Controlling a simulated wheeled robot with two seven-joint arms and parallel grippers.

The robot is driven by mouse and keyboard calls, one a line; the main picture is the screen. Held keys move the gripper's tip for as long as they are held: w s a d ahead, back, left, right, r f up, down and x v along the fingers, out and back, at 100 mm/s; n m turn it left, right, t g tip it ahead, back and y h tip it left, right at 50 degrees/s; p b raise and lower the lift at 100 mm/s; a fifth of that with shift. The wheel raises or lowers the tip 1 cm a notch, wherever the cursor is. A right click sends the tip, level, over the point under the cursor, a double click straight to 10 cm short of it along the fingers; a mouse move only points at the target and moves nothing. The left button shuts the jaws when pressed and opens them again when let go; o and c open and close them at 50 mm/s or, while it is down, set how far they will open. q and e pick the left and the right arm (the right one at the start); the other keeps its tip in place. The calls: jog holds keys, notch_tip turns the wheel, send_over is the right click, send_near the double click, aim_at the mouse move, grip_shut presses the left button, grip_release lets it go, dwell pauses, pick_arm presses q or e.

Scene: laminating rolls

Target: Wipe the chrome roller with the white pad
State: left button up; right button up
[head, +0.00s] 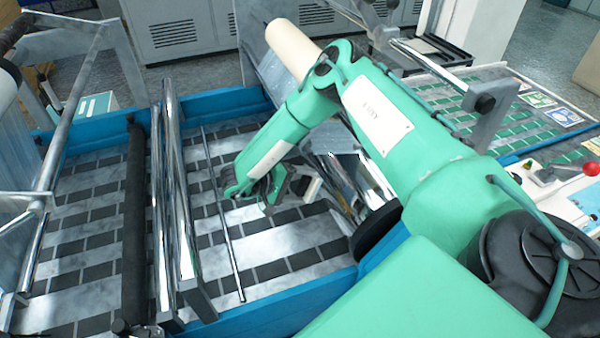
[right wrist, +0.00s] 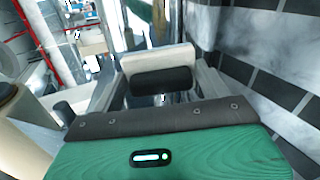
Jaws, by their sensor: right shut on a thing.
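The white pad (head: 312,189) is a small pale block at my right gripper (head: 288,188), partly hidden by the gripper and forearm. In the right wrist view the pad (right wrist: 158,58) is a white strip with a dark block below it, between the fingers of my right gripper (right wrist: 160,90), which is shut on it. Chrome rollers show in the head view: a bright pair (head: 176,190) stands left of the gripper, and another chrome roller (head: 376,178) lies right of the pad, partly behind my arm. I cannot tell whether the pad touches it. My left gripper is out of view.
A blue machine frame (head: 290,312) surrounds the rollers, over a web with dark and pale blocks (head: 285,235). A thin rod (head: 222,210) and a dark roller (head: 135,220) lie to the left. A beige roll (head: 291,50) is beyond my elbow.

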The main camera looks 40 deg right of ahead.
jog(key=shift+s+d, duration=0.2)
jog(key=shift+s+d+f, duration=0.1)
jog(key=shift+d+f, duration=0.1)
jog(key=shift+d, duration=0.05)
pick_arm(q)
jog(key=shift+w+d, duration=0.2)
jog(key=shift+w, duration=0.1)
pick_arm(e)
jog(key=shift+x, duration=2.3)
jog(key=shift+x, duration=1)
